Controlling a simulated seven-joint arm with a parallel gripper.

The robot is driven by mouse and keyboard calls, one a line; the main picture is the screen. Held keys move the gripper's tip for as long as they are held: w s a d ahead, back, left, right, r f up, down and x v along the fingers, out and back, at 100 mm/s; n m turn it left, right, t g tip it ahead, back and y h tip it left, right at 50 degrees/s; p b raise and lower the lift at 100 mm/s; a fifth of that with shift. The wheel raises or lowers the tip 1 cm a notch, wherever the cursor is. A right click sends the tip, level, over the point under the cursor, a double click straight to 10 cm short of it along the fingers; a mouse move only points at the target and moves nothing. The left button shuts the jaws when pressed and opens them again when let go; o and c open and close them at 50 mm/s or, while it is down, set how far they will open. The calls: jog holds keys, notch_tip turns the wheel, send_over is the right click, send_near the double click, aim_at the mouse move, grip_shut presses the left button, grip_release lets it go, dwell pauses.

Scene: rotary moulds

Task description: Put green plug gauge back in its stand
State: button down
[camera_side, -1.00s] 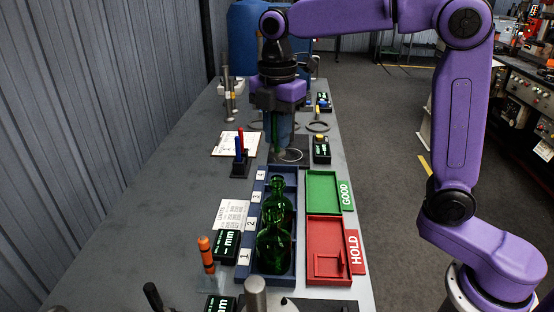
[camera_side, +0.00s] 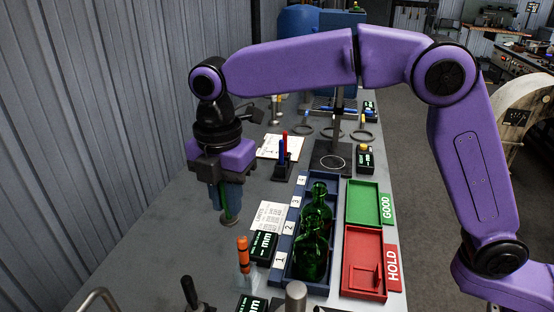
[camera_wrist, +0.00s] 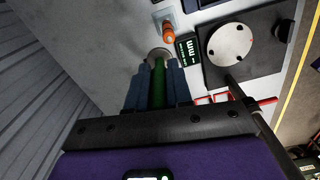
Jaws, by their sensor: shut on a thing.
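My gripper (camera_side: 227,205) is shut on the green plug gauge (camera_side: 228,215) and holds it upright, left of the numbered bottle rack. In the wrist view the green plug gauge (camera_wrist: 158,85) runs between the blue-grey fingers, with a round grey piece at its far end. I cannot tell if that end touches the table. A small black stand (camera_side: 281,173) holding one red and one blue upright gauge is behind and to the right of my gripper. Its free place for a gauge cannot be made out.
The blue rack (camera_side: 273,281) with green bottles, the green GOOD tray (camera_side: 364,202) and the red HOLD tray (camera_side: 362,262) stand to the right. An orange-handled gauge (camera_side: 243,250) and a display box (camera_side: 263,247) are in front. A white paper (camera_side: 270,217) lies between gripper and rack.

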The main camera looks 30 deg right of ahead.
jog(key=s+a+f+n, duration=0.1)
jog(key=s+a+f, duration=0.2)
jog(key=a, duration=0.4)
jog(key=s+a+f, duration=0.4)
jog(key=a+f, duration=0.2)
jog(key=a, duration=0.1)
jog(key=shift+s+n, duration=0.15)
jog(key=shift+n, duration=0.25)
jog(key=shift+f, duration=2.9)
jog(key=c, duration=0.9)
grip_release()
jog(key=shift+c, duration=0.2)
jog(key=shift+r, duration=0.1)
notch_tip(320, 180, up, 17)
